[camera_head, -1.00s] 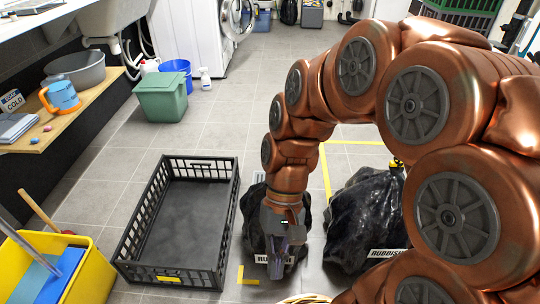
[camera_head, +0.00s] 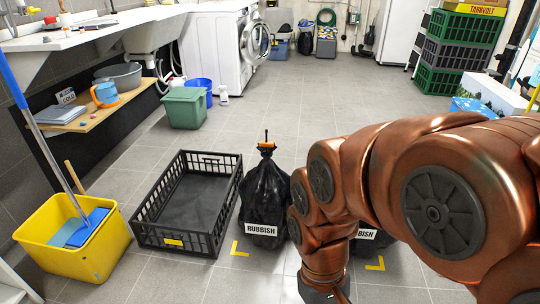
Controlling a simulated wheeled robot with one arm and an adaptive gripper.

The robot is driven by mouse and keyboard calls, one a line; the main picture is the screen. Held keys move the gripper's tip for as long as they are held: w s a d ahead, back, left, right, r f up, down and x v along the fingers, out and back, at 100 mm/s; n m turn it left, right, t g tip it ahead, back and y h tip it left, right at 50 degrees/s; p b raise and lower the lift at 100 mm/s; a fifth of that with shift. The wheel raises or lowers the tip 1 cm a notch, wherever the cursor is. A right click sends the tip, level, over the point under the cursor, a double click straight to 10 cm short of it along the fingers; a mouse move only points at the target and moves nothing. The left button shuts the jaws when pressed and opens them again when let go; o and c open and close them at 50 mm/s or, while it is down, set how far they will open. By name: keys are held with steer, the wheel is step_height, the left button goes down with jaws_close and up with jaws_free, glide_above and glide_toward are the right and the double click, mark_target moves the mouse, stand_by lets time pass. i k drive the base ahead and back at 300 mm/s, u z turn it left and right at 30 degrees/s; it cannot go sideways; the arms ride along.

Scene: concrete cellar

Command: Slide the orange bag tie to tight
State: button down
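The orange bag tie (camera_head: 267,146) sits around the gathered neck of a black rubbish bag (camera_head: 264,195). A thin dark tail stands up above the tie. The bag stands upright on the floor with a white RUBBISH label on its front. How tightly the tie closes the neck is too small to tell. My gripper (camera_head: 325,296) hangs at the bottom edge, to the right of and nearer than the bag, apart from it. Only its dark upper part shows; the fingertips are cut off by the frame.
A black crate (camera_head: 157,236), empty, stands left of the bag. A second black bag, labelled (camera_head: 366,234), is mostly hidden behind my arm. A yellow bucket (camera_head: 70,262) stands at the lower left. Yellow corner marks lie on the tiles. Open floor stretches behind the bag.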

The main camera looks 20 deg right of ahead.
mark_target(269, 144)
steer(key=u, duration=1.25)
steer(key=i, duration=1.7)
steer(key=z, duration=0.75)
steer(key=i, duration=0.25)
steer(key=z, duration=0.3)
